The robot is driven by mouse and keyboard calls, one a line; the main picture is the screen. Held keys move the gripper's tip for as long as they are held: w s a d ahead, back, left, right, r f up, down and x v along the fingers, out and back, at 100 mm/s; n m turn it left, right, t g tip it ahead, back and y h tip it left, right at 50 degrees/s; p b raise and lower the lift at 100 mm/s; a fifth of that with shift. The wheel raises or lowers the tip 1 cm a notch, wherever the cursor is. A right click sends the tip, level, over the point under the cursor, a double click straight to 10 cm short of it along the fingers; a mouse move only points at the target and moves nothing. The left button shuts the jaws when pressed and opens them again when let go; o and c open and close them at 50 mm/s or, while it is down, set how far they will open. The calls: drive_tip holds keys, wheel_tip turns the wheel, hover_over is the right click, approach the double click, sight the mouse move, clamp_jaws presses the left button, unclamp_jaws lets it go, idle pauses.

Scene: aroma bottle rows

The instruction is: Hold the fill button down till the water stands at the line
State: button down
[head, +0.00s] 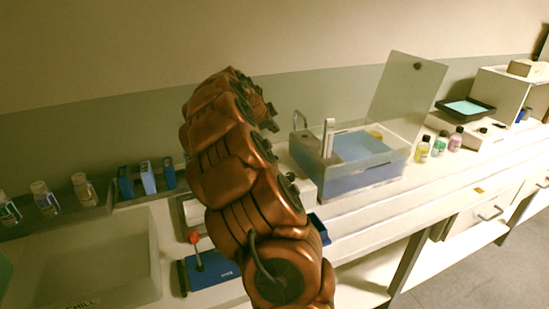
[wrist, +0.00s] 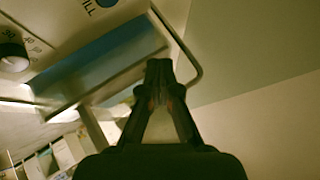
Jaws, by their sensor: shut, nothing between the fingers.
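A clear-walled water bath (head: 384,180) with blue water (head: 362,146) stands on the bench right of my arm in the head view, its lid (head: 408,88) raised. I cannot make out a fill line. In the wrist view, a round blue button (wrist: 106,2) beside the letters "ILL" is cut by the top edge on a pale panel. My gripper (wrist: 158,68) is shut and empty, its fingertips below and right of the button in the picture and apart from it. In the head view my arm hides most of the gripper.
A dial knob (wrist: 12,56) with numbers sits on the panel. Small bottles (head: 422,149) stand right of the bath. Left are a sink (head: 120,250), bottles in a rack (head: 82,188), blue boxes (head: 148,178) and a red-knobbed lever (head: 194,238).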

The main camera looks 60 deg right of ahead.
wheel_tip(320, 180, down, 7)
drive_tip(key=shift+b, duration=0.75)
drive_tip(key=shift+f+b, duration=0.55)
drive_tip(key=shift+b, duration=0.05)
drive_tip(key=shift+f+b, duration=0.8)
drive_tip(key=shift+b, duration=0.7)
idle(1.3)
drive_tip(key=shift+r, duration=0.15)
idle(0.8)
drive_tip(key=shift+r+b, duration=0.3)
drive_tip(key=shift+r, duration=0.4)
drive_tip(key=shift+r, duration=2.5)
